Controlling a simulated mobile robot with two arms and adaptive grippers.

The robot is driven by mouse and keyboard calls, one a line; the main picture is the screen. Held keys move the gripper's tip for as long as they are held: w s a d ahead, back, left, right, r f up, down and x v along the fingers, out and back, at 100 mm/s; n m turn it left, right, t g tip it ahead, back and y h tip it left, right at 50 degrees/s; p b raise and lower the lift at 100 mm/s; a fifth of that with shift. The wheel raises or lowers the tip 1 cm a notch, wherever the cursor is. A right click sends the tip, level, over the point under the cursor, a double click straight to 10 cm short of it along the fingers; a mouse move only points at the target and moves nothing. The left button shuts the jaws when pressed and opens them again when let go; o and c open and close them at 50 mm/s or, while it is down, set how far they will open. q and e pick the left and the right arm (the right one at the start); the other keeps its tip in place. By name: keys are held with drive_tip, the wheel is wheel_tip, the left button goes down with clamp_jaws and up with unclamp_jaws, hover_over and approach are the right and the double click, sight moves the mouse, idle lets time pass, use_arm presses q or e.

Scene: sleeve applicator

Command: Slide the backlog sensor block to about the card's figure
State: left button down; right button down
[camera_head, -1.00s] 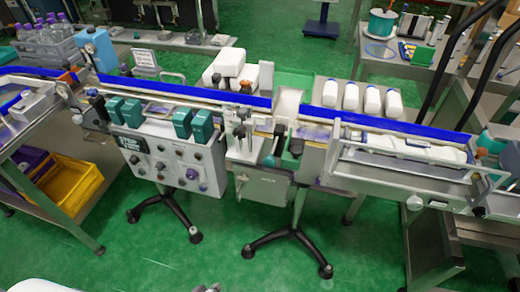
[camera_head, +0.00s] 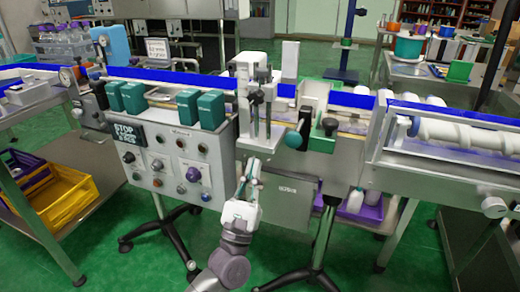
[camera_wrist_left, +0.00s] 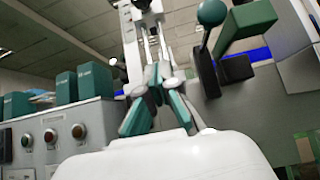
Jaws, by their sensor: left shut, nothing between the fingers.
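A small white card (camera_head: 157,50) on a stand is behind the conveyor at the left; its writing is too small to read. I cannot tell for certain which part is the backlog sensor block. My left gripper (camera_head: 252,165) points up below the metal bracket (camera_head: 258,122), shut and empty, apart from the dark block. In the left wrist view, its fingers (camera_wrist_left: 155,72) are in front of the upright fixture. My right gripper is out of view.
The grey control box (camera_head: 170,165) with knobs and buttons stands left of my gripper, under teal blocks (camera_head: 188,108). A plain grey box (camera_head: 291,198) is to the right. The green floor in front is open between stand legs. A yellow crate (camera_head: 62,205) is at far left.

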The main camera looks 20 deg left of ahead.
sight(265, 81)
use_arm(q)
drive_tip(key=p+x, duration=0.1)
drive_tip(key=x, duration=0.9)
drive_tip(key=shift+r, duration=0.15)
wheel_tip(265, 81, up, 3)
drive_tip(key=shift+s+p, duration=0.2)
drive_tip(key=shift+p, duration=0.3)
drive_tip(key=shift+r, duration=0.15)
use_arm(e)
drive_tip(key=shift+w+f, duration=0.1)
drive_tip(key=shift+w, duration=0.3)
